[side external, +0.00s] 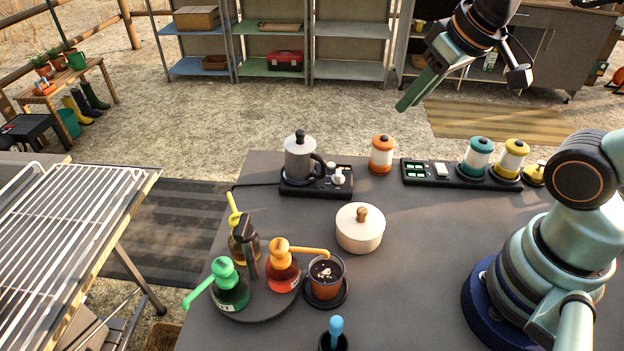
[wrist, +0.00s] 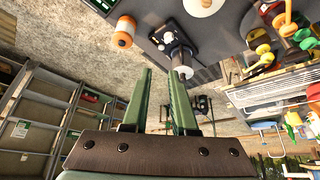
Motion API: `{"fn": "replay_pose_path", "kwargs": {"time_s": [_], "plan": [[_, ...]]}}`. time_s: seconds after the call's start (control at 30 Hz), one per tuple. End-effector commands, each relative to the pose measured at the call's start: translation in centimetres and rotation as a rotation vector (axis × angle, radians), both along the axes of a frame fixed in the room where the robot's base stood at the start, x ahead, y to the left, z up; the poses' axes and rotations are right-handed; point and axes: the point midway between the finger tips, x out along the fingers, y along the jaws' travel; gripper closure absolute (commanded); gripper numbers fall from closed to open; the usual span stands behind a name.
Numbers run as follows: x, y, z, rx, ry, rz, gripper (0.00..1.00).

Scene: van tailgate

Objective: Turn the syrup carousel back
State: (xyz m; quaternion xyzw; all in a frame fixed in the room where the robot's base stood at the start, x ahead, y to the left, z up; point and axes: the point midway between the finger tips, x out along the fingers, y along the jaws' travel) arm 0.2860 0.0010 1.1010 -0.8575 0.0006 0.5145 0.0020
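The syrup carousel (side external: 258,315) is a dark round turntable at the table's front left, with a dark upright handle (side external: 249,258) in its middle. It carries a red bottle (side external: 283,275) with an orange pump, a green-pump bottle (side external: 231,288) and an amber bottle (side external: 243,246) with a yellow pump. The orange spout points right, towards a brown cup (side external: 325,282); the green spout points to the lower left, the yellow one up. The carousel's pumps (wrist: 285,27) show at the wrist view's upper right. My gripper (wrist: 160,70) is open and empty, high beyond the table's back edge (side external: 410,98).
A moka pot (side external: 300,158) on a black base, an orange-lidded jar (side external: 382,155) and a black rack (side external: 440,178) with coloured canisters line the table's back. A lidded cream pot (side external: 359,232) stands right of the carousel. A blue-handled item (side external: 337,330) stands in front. The table's middle right is clear.

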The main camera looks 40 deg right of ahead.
Motion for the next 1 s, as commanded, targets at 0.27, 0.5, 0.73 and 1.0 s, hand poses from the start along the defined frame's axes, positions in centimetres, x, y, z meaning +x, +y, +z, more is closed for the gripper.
{"fn": "replay_pose_path", "kwargs": {"time_s": [0.27,0.5,0.73,1.0], "plan": [[2.7,5.1,2.3,0.122,0.114,-0.119,0.54],[5.4,13.9,3.8,0.217,0.286,-0.339,0.54],[5.7,23.2,3.3,0.223,0.414,-0.574,0.54],[4.5,29.5,2.1,0.193,0.463,-0.752,0.54]]}}
